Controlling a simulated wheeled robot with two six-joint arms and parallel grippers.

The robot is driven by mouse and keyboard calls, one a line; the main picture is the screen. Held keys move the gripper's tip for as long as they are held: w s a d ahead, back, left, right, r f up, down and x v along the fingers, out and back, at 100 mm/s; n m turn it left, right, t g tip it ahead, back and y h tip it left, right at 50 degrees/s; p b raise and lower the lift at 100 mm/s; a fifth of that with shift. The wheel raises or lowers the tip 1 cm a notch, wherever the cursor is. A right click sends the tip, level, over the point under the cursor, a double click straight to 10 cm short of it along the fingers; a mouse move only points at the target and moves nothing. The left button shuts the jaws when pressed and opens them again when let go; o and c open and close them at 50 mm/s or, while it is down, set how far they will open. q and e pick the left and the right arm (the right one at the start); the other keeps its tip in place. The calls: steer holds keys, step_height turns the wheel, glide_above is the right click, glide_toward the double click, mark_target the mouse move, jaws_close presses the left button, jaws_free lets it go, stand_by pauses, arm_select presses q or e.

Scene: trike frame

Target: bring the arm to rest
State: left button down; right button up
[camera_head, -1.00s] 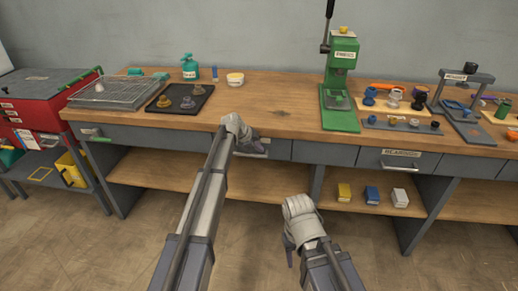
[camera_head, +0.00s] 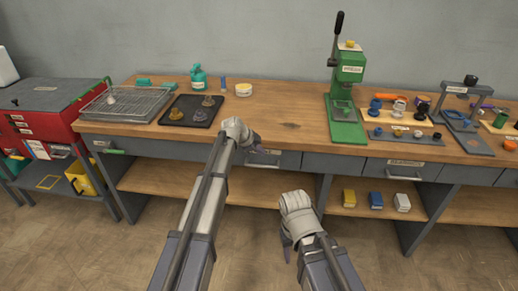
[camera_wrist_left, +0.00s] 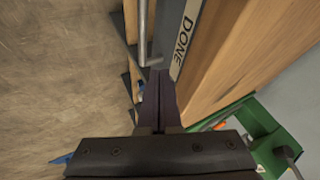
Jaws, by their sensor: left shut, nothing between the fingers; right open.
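My left gripper (camera_head: 258,143) is at the front of the workbench, close to a grey drawer front with a bar handle. In the left wrist view its dark fingers (camera_wrist_left: 154,105) are together with nothing between them. The drawer's handle (camera_wrist_left: 145,35) and a "DONE" label (camera_wrist_left: 185,35) are just beyond the fingertips. I cannot tell whether they touch the handle. My right gripper (camera_head: 287,252) is low in front of the bench, pointing down over the floor, open and empty. Its fingers are partly hidden.
The wooden workbench (camera_head: 290,125) bears a wire rack (camera_head: 125,103), a dark tray (camera_head: 192,111), a green press (camera_head: 345,100) and small parts at the right. A red cabinet (camera_head: 45,105) stands at the left. Small boxes (camera_head: 376,199) sit on the lower shelf. Open floor lies in front.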

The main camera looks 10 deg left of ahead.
arm_select(q)
steer(key=s+d+r+n+g+y+p, duration=0.1)
steer(key=s+n+g+y+p, duration=0.2)
steer(key=s, duration=1.7)
steer(key=s+d+r+n+g+y+p, duration=0.1)
steer(key=s+n, duration=0.9)
steer(key=s, duration=1.1)
steer(key=r+g+y+p, duration=0.1)
steer(key=g+y+p, duration=0.1)
steer(key=p, duration=0.1)
steer(key=shift+s+r, duration=0.15)
